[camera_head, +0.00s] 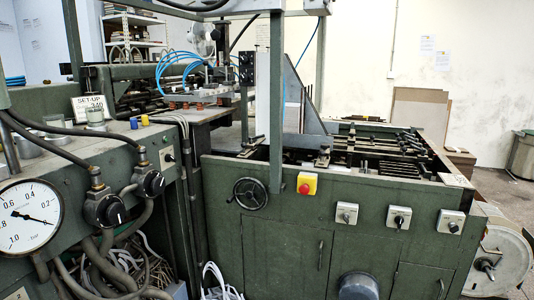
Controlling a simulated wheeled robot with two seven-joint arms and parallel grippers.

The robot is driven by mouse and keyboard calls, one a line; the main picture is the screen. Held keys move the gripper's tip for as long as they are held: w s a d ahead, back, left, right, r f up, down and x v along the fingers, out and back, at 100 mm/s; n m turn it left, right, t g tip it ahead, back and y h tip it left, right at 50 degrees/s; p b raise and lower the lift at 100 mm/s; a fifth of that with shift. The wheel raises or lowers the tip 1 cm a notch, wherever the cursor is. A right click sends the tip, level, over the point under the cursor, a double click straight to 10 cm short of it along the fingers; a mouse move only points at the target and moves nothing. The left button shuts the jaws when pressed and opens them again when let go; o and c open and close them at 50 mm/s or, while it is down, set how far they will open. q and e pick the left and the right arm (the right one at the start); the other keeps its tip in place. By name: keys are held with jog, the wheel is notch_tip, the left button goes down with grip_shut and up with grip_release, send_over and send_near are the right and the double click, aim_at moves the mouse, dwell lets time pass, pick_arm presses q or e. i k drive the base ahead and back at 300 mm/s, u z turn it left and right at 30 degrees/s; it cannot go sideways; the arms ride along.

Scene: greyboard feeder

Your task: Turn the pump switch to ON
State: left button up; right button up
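Another similar switch (167,157) is on the end of the left-hand console. Their labels are too small to read, so I cannot tell which is the pump switch or how it is set. Neither of my grippers shows in the head view.
A red button on a yellow box (307,183) and a handwheel (250,193) stick out of the front panel. Two black knobs (111,210) (150,183), a pressure gauge (27,217) and hoses crowd the left. A round reel-like part (504,262) stands at lower right.

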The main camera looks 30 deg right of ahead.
aim_at(169, 158)
jog(key=z, duration=0.45)
jog(key=k, duration=1.25)
jog(key=z, duration=0.85)
jog(key=i, duration=1.45)
jog(key=u, duration=0.7)
jog(key=i, duration=1.1)
jog(key=u, duration=1.15)
